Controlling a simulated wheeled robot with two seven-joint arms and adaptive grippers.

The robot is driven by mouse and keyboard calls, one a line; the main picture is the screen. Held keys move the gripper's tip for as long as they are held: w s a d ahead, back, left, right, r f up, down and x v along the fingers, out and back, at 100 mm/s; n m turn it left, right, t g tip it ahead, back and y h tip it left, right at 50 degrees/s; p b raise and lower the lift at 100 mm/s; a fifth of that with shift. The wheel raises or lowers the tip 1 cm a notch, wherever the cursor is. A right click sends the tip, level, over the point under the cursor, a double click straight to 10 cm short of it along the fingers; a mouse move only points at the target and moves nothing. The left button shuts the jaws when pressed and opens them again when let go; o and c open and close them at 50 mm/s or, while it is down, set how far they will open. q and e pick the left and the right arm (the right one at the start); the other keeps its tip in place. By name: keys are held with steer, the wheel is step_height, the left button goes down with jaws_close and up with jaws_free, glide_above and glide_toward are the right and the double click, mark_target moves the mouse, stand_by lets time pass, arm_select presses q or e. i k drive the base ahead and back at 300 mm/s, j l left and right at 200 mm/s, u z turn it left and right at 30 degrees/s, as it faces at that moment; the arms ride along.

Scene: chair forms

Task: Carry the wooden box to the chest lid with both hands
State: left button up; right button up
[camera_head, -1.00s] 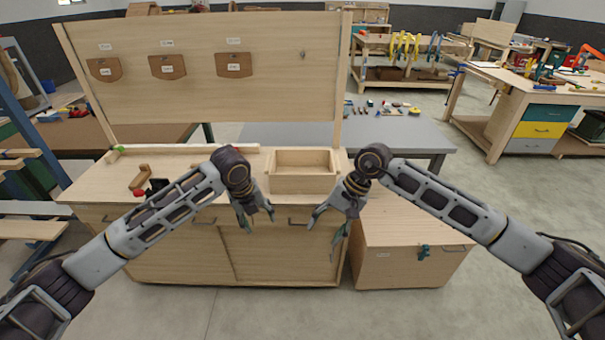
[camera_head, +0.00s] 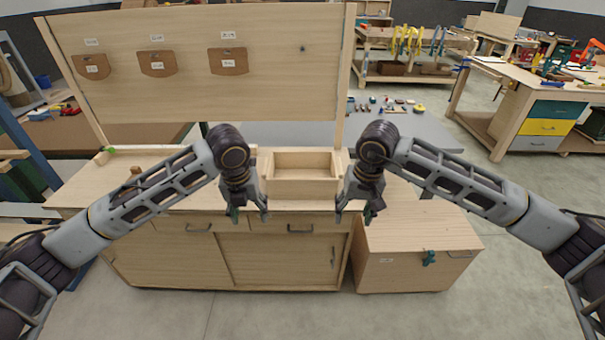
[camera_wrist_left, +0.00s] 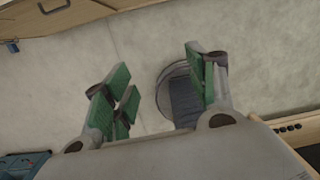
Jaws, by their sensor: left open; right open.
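The wooden box (camera_head: 302,188), open-topped and pale, stands upright on the workbench top near its right end. The chest (camera_head: 405,270) with its flat wooden lid (camera_head: 418,228) stands on the floor right of the bench, lower than the bench top. My left gripper (camera_head: 249,212) is open and empty to the left of the box, fingers pointing down. My right gripper (camera_head: 356,213) is open to the right of the box. Neither gripper visibly touches the box.
The workbench (camera_head: 180,228) has an upright back panel (camera_head: 190,100) with several brown label pockets. A grey table (camera_head: 400,128) with small items stands behind. Another workbench with coloured drawers (camera_head: 540,128) is at the right. Floor in front is clear.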

mark_target(415, 226)
steer(key=i, duration=1.2)
